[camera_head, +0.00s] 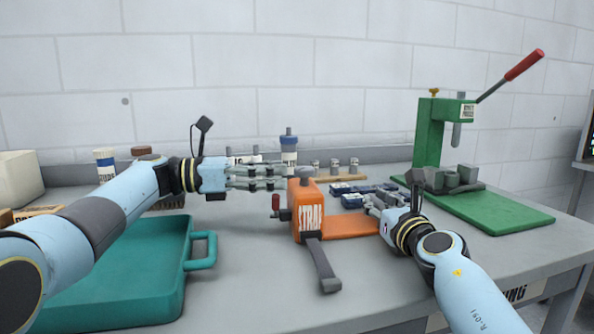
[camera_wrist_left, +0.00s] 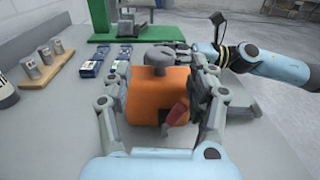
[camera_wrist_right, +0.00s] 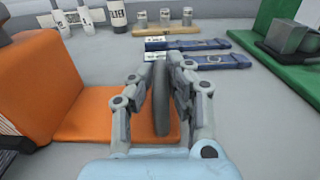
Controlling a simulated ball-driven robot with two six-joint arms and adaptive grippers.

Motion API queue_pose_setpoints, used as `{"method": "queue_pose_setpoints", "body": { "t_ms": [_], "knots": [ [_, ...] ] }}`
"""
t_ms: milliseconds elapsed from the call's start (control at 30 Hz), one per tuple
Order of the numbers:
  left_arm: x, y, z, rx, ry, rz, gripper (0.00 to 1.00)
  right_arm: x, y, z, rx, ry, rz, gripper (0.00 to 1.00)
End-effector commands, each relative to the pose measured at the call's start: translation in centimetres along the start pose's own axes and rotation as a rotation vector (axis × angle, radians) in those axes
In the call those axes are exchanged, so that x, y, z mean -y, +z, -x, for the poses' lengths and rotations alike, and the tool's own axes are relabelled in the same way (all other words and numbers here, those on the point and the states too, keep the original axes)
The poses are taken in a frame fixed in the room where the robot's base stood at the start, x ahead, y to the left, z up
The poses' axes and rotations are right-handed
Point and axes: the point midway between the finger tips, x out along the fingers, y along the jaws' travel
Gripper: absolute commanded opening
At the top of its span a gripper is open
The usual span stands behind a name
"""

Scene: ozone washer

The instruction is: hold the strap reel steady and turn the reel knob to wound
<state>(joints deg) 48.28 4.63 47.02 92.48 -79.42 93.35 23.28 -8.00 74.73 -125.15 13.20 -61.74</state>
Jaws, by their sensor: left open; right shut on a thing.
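My right gripper (camera_wrist_right: 160,80) is shut on a grey upright plate (camera_wrist_right: 161,105) at the base's right end.
A teal tray (camera_head: 200,250) with a handle lies at left. A green press (camera_head: 432,135) with a red-handled lever stands at right. Blue strap pieces (camera_head: 350,198) lie behind the base; a wooden rack (camera_head: 345,177) with metal weights stands at the back.

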Motion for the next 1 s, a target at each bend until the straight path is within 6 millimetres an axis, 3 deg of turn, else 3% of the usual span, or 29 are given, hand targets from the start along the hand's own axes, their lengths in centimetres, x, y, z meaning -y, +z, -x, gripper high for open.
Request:
{"method": "queue_pose_setpoints", "body": {
  "t_ms": [133, 333, 1000],
  "knots": [
    [-0.1, -0.1, 3.2, -0.002, 0.002, 0.001, 0.58, 0.0, 0.0, 0.0, 0.001, 0.001, -0.001, 0.00],
    [0.0, -0.1, 5.5, 0.000, 0.000, 0.002, 0.58, 0.0, 0.1, 0.0, 0.001, 0.000, -0.001, 0.00],
    [0.6, 0.1, 5.3, 0.003, 0.047, 0.002, 0.58, 0.0, 0.1, 0.0, 0.001, 0.000, 0.000, 0.00]
  ]
}}
